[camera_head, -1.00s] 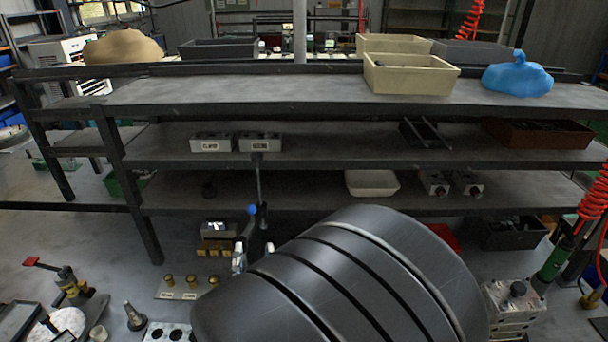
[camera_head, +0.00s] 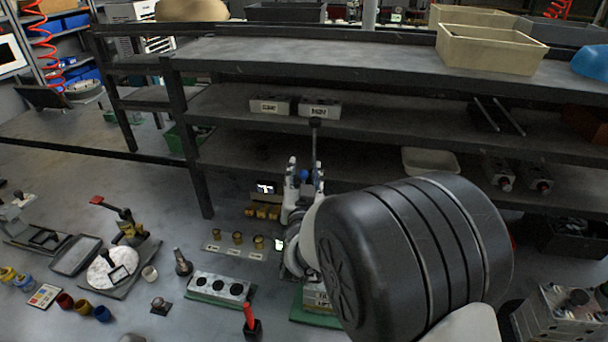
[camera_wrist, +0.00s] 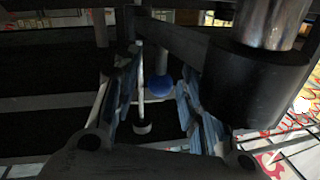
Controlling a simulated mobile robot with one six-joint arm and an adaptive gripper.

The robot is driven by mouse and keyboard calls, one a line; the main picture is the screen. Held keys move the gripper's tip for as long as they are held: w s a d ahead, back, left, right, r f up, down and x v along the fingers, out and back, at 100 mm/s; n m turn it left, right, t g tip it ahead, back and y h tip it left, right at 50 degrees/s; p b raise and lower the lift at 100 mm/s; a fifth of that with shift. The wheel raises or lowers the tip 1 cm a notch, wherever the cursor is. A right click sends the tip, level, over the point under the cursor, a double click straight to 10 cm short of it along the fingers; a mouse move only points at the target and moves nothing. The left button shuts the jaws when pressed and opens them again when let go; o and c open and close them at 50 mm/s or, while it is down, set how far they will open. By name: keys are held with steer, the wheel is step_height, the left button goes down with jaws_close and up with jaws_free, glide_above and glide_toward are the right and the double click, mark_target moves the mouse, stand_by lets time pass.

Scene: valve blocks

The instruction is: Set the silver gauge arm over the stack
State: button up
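A thin post with a black top (camera_head: 315,123) stands beyond my gripper in the head view; it appears to belong to the gauge stand. A blue ball knob (camera_head: 304,174) shows beside it. My gripper (camera_head: 305,172) is open, one finger on each side of the knob. In the wrist view the blue knob (camera_wrist: 160,86) hangs on a silver stem between the open fingers (camera_wrist: 158,95), with gaps on both sides. A grey bar (camera_wrist: 185,42) runs to a black collar (camera_wrist: 255,85) on a thick silver column (camera_wrist: 272,20). A block stack (camera_head: 318,298) on a green base is partly hidden by my arm.
A shelf rack (camera_head: 260,65) stands behind, with labelled boxes (camera_head: 320,108) and a beige bin (camera_head: 490,45). Brass fittings (camera_head: 238,238), a holed block (camera_head: 220,288) and a red-handled tool (camera_head: 250,320) lie near my gripper. Another block assembly (camera_head: 558,315) is at right.

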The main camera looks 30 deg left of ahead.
steer(key=shift+c, duration=0.3)
jaws_close()
stand_by(0.6)
